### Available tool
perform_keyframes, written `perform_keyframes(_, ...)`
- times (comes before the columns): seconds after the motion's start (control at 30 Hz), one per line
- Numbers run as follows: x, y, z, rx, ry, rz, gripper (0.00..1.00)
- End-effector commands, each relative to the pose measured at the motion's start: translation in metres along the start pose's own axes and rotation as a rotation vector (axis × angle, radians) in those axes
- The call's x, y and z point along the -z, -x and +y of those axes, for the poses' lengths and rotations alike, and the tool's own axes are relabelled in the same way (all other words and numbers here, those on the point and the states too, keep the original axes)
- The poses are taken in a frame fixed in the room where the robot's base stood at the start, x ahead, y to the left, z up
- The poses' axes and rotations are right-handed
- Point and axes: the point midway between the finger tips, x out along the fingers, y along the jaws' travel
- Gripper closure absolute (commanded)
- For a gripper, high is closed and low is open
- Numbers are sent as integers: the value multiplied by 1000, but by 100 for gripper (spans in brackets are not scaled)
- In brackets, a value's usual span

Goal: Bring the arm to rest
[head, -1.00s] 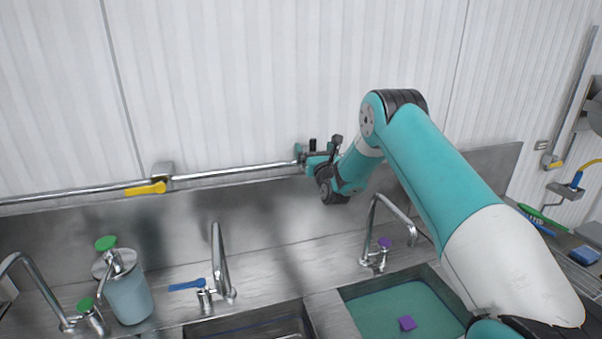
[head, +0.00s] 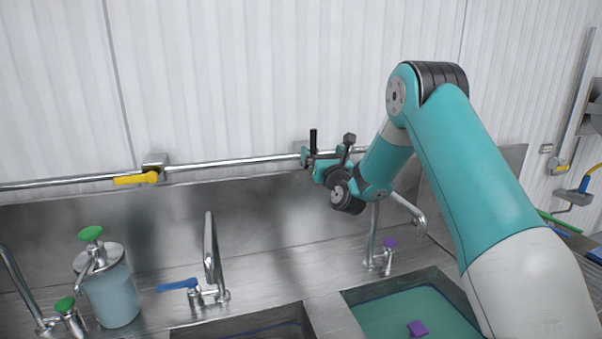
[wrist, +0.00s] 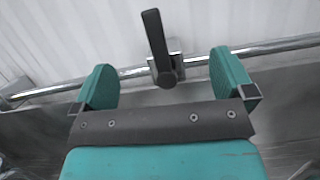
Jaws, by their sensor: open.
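My gripper (head: 308,157) is up in front of the steel backsplash, near the wall pipe, with my arm bent above the sinks at the right. In the wrist view my gripper (wrist: 165,82) has its two teal fingers wide apart with nothing held between them. A dark upright piece stands between the fingers in that view, in front of the pipe and a pipe bracket. The fingers are small and partly hidden in the head view.
A metal pipe (head: 230,161) runs along the wall. Below are faucets (head: 210,255), a green-topped soap dispenser (head: 112,290), and a right sink (head: 385,310) holding greenish water and a purple block (head: 417,328). The air left of my gripper is clear.

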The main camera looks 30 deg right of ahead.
Motion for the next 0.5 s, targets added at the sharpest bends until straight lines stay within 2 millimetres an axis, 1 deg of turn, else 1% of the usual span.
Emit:
perform_keyframes(0.03,4,4,-1,0,1,-1,0)
perform_keyframes(0.13,3,8,0,0,0,0,0)
perform_keyframes(0.5,0,9,0,0,0,0,0)
